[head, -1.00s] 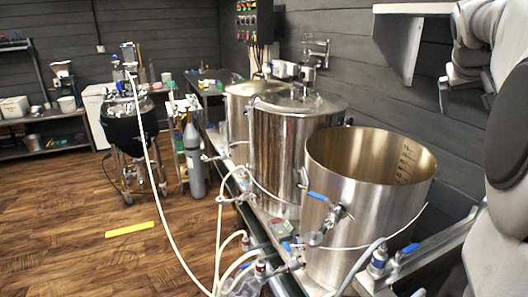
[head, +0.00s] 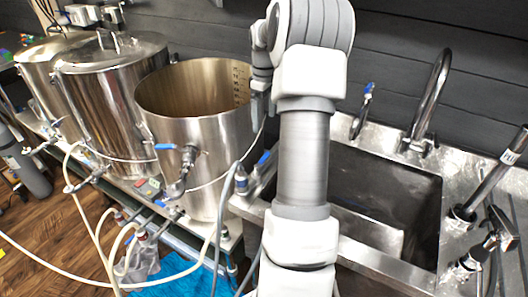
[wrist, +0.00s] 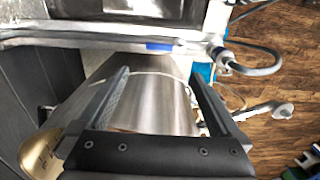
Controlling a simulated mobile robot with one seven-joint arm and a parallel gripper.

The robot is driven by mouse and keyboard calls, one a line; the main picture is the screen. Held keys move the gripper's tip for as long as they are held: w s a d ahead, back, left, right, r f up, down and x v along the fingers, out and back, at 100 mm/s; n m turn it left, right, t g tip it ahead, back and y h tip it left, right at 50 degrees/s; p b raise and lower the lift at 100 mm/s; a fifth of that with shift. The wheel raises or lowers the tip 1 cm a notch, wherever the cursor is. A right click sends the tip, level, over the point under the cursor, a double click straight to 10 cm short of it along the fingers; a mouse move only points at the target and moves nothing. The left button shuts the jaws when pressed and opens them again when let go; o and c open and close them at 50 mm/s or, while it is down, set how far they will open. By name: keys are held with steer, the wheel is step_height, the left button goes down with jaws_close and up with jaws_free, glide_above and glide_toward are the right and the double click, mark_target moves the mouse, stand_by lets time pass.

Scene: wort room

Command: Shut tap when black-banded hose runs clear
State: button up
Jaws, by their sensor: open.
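In the head view, a blue-handled tap (head: 165,147) sits on the front of the open steel kettle (head: 205,130). Another blue lever (head: 262,158) is beside a hose fitting at the sink's left edge. Pale hoses (head: 85,210) hang in front of the kettles, and a grey hose (head: 219,235) runs down by the sink. I cannot make out a black band or whether any liquid runs. My gripper (wrist: 160,82) is open and empty in the wrist view, its fingers over the steel kettle wall (wrist: 155,100). A blue lever (wrist: 160,46) shows beyond the fingertips.
A steel sink (head: 375,195) with a curved faucet (head: 432,95) is at the right. Lidded kettles (head: 110,90) stand to the left. A blue mat (head: 172,278) lies below. Wooden floor (head: 40,225) is open at the lower left.

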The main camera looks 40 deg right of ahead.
mark_target(264, 157)
step_height(264, 157, down, 14)
steer(key=shift+f+b, duration=0.1)
steer(key=shift+b, duration=0.25)
jaws_close()
stand_by(0.5)
